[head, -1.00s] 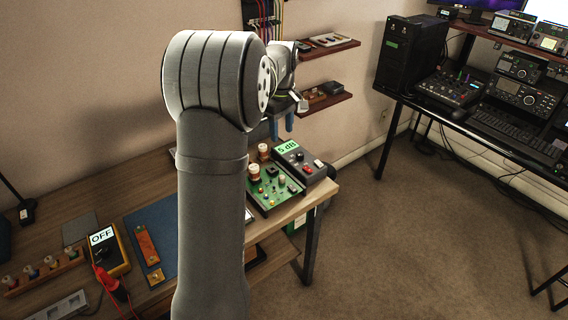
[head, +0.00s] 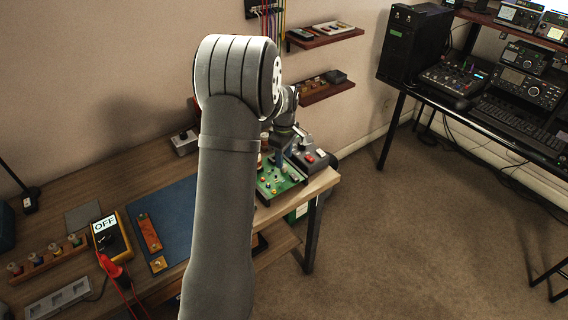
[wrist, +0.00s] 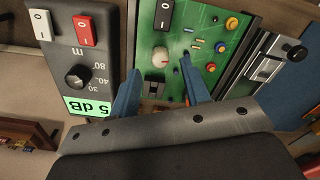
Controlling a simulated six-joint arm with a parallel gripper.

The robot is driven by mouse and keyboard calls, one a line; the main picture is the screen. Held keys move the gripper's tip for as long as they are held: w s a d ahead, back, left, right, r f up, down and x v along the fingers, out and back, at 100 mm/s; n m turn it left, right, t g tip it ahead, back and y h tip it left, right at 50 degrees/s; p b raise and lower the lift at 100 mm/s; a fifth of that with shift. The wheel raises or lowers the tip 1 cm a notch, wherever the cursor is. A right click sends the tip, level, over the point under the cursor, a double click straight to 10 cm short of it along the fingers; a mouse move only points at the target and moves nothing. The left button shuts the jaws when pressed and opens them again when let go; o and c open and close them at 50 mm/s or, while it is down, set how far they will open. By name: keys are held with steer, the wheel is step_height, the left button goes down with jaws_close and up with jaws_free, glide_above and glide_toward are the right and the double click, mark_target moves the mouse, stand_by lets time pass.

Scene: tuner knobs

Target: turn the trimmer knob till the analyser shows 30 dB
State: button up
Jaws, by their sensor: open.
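The board also shows in the head view (head: 274,188), where the arm hides the knob. My gripper (wrist: 160,66) is open; in the wrist view its two blue fingers lie either side of the knob. Whether they touch it, I cannot tell. The dark analyser (wrist: 62,55) stands beside the board, and its green display (wrist: 88,107) reads 5 dB. In the head view my arm covers that display.
The analyser carries a black knob (wrist: 77,76), a white switch (wrist: 41,25) and a red switch (wrist: 84,31) close to my left finger. A black rocker switch (wrist: 164,14) sits beyond the trimmer. The meter (head: 110,237) on the bench reads OFF.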

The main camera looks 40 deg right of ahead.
mark_target(284, 168)
steer(key=shift+f, duration=1.75)
jaws_close()
steer(key=m, duration=0.6)
steer(key=shift+m, duration=0.3)
steer(key=m, duration=0.6)
